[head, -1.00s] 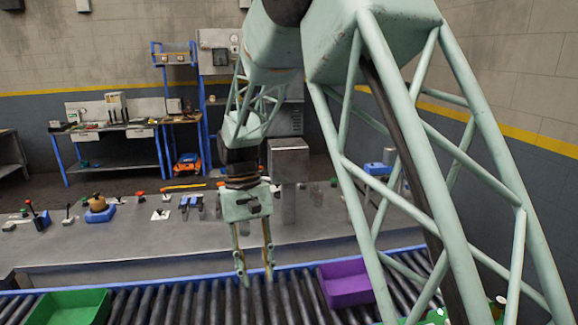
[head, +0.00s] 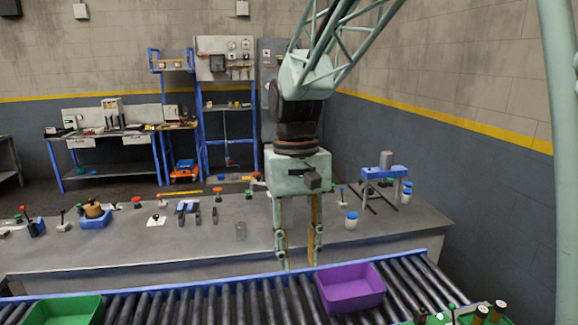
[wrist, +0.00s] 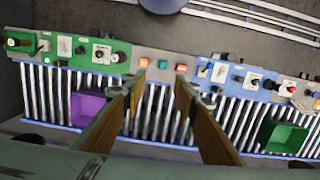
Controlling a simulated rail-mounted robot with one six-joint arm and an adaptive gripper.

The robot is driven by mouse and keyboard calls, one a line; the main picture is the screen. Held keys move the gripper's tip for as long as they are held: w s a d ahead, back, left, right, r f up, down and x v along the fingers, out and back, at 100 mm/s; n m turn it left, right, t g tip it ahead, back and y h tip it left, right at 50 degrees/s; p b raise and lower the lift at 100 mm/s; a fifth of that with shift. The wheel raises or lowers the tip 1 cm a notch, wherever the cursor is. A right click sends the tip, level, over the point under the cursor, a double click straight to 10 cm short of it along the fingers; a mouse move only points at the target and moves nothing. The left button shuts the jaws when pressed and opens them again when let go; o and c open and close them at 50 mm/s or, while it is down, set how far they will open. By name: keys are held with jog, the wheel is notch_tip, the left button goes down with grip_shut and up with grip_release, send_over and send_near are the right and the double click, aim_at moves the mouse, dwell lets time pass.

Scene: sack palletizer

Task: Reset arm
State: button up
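My gripper (head: 300,262) hangs fingers-down in the head view, in front of the grey bench and just beyond the roller conveyor. Its two fingers are apart with nothing between them. In the wrist view my gripper (wrist: 160,88) also shows its two fingers spread, with the conveyor rollers and a control panel visible between and beyond them. A purple bin (head: 350,288) sits on the conveyor a little right of the gripper. The purple bin also shows left of the fingers in the wrist view (wrist: 87,108).
A green bin (head: 62,310) stands on the conveyor (head: 210,308) at the left. The grey bench (head: 120,245) carries levers, clamps, a blue press stand (head: 384,174) and blue-capped jars (head: 351,220). A shelf and worktable stand behind. Green control panels (head: 480,315) lie at the near right edge.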

jog(key=s+d+r+m+t+b, duration=0.15)
jog(key=s+d+r, duration=0.25)
jog(key=s+d, duration=0.5)
jog(key=s+d+r+t+b, duration=0.15)
jog(key=s+d+r, duration=0.35)
jog(key=s, duration=0.5)
jog(key=s+d+f+t, duration=0.1)
jog(key=s+d, duration=0.1)
jog(key=s, duration=0.3)
jog(key=s+d+f+m+t, duration=0.1)
jog(key=s+d+f, duration=0.1)
jog(key=s, duration=0.3)
jog(key=shift+s+d, duration=0.2)
jog(key=shift+d, duration=0.2)
